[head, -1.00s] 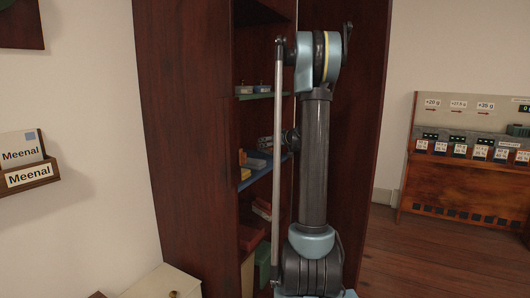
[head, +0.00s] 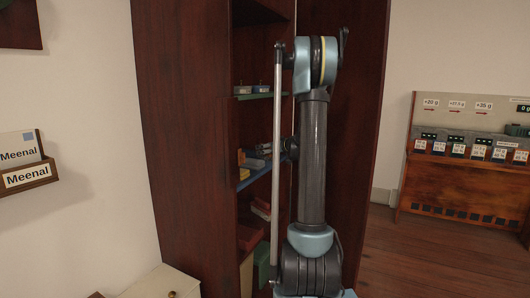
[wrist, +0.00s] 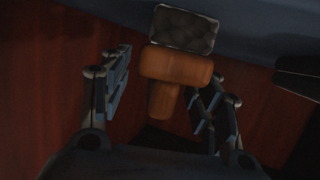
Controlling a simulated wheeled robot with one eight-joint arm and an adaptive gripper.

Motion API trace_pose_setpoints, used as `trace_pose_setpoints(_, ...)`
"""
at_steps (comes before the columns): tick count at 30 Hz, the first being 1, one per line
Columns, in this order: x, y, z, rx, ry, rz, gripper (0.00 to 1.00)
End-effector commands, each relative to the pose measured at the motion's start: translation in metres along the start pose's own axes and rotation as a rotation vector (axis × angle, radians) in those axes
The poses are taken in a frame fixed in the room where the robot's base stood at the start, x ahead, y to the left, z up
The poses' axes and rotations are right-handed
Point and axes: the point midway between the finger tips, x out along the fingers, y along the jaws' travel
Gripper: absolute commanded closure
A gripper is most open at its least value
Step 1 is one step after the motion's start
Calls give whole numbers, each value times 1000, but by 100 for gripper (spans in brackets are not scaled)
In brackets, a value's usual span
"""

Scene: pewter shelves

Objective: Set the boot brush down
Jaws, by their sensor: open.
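The boot brush (wrist: 176,66) is in the upper middle of the wrist view, with an orange-brown handle and a dark grey textured head. Its head lies against the blue shelf surface (wrist: 95,10), and its handle points back toward my gripper. My gripper (wrist: 160,88) is open, with one finger on each side of the handle. The left finger stands clear of it; the right finger is close, and I cannot tell whether it touches. In the head view my gripper is at the blue shelf (head: 258,178), small and partly hidden by my arm.
The tall dark red-brown cabinet (head: 185,120) has side walls close around my arm. Small items (head: 252,163) lie on the blue shelf, and boxes (head: 250,236) stand below. A green shelf (head: 260,96) is above. A wooden bench (head: 460,190) stands at the right.

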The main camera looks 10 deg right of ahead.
Motion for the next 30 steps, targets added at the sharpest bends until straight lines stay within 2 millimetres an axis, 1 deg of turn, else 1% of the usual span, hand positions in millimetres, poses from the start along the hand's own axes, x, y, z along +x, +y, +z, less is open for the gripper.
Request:
trace_pose_setpoints(4, -2, 0, -1, 0, 0, 0, 43)
trace_pose_setpoints(7, -10, 0, -1, 1, 0, 1, 43)
trace_pose_setpoints(11, -30, 0, -1, 1, 0, 1, 43)
trace_pose_setpoints(15, -57, 0, -1, 0, 0, 1, 43)
trace_pose_setpoints(21, -92, 0, -1, 0, 0, 2, 43)
trace_pose_setpoints(25, -108, 0, -2, 0, 0, 1, 43)
trace_pose_setpoints(30, -118, -1, -2, 0, 0, -2, 43)
